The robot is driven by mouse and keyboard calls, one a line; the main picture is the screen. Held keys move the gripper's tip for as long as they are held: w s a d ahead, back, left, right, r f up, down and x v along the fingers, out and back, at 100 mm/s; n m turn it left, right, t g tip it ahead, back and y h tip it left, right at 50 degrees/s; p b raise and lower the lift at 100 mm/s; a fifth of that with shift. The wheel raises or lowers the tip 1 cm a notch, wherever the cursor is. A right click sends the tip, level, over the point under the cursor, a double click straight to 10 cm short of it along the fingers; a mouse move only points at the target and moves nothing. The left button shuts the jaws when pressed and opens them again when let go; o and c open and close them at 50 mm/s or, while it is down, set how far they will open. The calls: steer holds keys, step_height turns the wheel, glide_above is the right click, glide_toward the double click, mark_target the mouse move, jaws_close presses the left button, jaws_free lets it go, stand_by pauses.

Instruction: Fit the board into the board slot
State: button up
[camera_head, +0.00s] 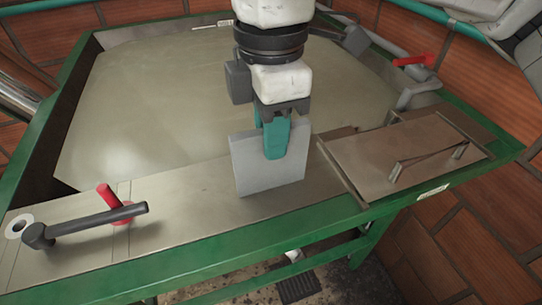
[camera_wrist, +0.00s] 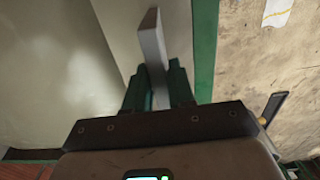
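The board (camera_head: 247,165) is a flat light-grey slab in the middle of the head view. It stands nearly upright, slightly tilted in the picture, over the metal ledge of the vat. My gripper (camera_head: 276,152) points down with its teal fingers on the board's upper part. In the wrist view the board (camera_wrist: 152,40) shows edge-on between the two teal fingers of my gripper (camera_wrist: 156,78), which are closed on it. I cannot tell whether the board's lower edge touches the ledge. I cannot clearly make out the board slot; the board and arm may hide it.
A brown flat cover (camera_head: 375,160) with a bar handle lies on the ledge to the right. A dark lever (camera_head: 95,224) and a red handle (camera_head: 112,200) stand at the left. A green frame (camera_head: 200,260) edges the vat of pale liquid (camera_head: 150,100). The ledge between lever and board is clear.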

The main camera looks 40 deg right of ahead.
jaws_close()
stand_by(0.3)
